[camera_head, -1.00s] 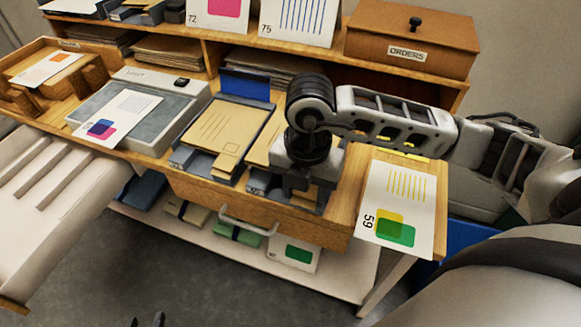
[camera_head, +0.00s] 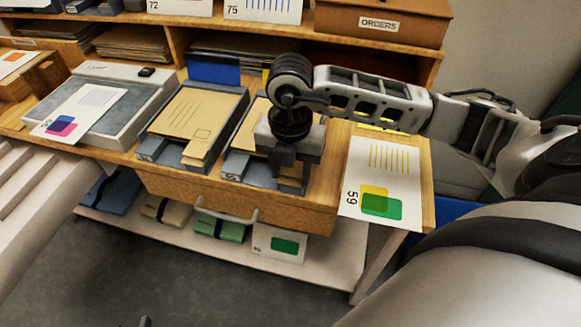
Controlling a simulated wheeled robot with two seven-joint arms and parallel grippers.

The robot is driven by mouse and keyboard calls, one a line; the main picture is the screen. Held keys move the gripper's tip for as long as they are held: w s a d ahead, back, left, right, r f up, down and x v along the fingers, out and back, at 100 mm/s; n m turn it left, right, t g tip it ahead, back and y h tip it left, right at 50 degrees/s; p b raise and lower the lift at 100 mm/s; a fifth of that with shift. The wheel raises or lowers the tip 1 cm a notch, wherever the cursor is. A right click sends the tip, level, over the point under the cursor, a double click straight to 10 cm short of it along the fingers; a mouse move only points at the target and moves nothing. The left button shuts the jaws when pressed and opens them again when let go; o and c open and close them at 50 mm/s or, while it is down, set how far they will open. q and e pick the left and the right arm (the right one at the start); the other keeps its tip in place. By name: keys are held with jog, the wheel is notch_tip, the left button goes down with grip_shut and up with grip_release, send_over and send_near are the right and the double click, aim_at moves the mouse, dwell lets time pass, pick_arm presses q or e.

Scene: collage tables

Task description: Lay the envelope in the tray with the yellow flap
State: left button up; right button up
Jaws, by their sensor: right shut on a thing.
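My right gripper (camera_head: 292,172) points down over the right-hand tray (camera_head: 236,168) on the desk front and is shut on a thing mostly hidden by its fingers. A tan envelope (camera_head: 246,128) shows beside the gripper, over that tray; I cannot tell whether it rests there or is held. A small piece of a yellow flap (camera_head: 266,76) shows behind my gripper at the back of this tray. The neighbouring tray has a blue flap (camera_head: 213,70) and holds a tan envelope (camera_head: 190,112). A small dark tip at the bottom edge may be my left gripper; its state is unclear.
A grey scale (camera_head: 130,98) with a printed card (camera_head: 80,112) stands left of the trays. Card 59 (camera_head: 385,160) lies at the right end of the desk. An orders box (camera_head: 385,24) stands on the shelf behind. A drawer handle (camera_head: 226,212) projects in front.

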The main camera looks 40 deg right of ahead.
jog(key=o, duration=1)
jog(key=shift+o, duration=0.2)
jog(key=shift+r, duration=0.15)
notch_tip(320, 180, up, 16)
jog(key=p, duration=0.2)
jog(key=shift+a+f, duration=0.1)
jog(key=shift+f, duration=0.1)
